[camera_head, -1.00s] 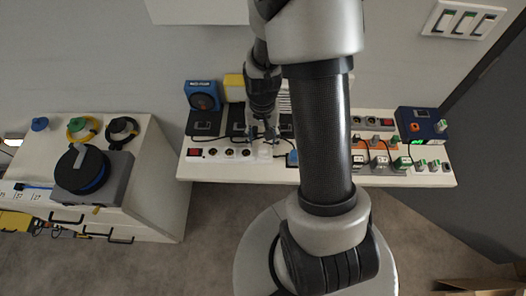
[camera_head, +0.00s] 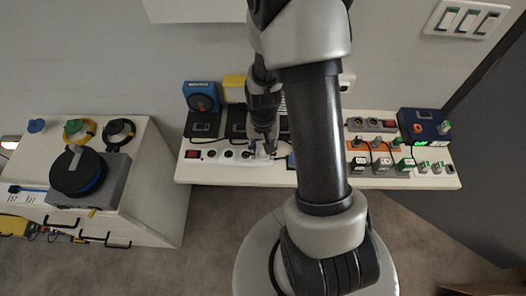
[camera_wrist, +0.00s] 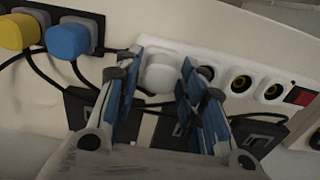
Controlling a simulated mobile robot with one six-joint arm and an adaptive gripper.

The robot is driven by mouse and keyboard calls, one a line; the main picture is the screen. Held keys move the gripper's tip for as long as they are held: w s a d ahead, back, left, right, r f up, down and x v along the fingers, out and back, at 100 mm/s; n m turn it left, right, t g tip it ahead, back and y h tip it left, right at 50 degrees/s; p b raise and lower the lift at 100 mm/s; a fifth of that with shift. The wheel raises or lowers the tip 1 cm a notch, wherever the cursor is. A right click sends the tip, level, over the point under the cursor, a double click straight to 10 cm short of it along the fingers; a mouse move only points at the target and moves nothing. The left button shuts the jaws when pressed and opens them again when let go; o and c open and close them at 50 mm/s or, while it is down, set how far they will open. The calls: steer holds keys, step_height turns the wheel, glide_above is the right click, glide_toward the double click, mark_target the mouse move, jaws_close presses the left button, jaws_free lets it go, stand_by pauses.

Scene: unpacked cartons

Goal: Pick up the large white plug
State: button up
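The large white plug (camera_wrist: 158,73) is a rounded white body on the white power strip (camera_wrist: 219,72) in the wrist view. My gripper (camera_wrist: 158,80) has its two blue-padded fingers on either side of the plug. The fingers look open, with a narrow gap on the right side; contact on the left side is hard to tell. In the head view my gripper (camera_head: 264,152) points down at the strip (camera_head: 214,157), and the plug there is mostly hidden by the fingers.
A blue plug (camera_wrist: 68,40) and a yellow plug (camera_wrist: 18,31) sit to the left in the wrist view, with black cables nearby. Empty sockets and a red switch (camera_wrist: 300,96) are to the right. Dark boxes (camera_head: 206,122) stand behind the strip in the head view.

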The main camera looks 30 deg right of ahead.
jaws_close()
stand_by(0.3)
step_height(320, 180, up, 20)
steer(key=p, duration=0.6)
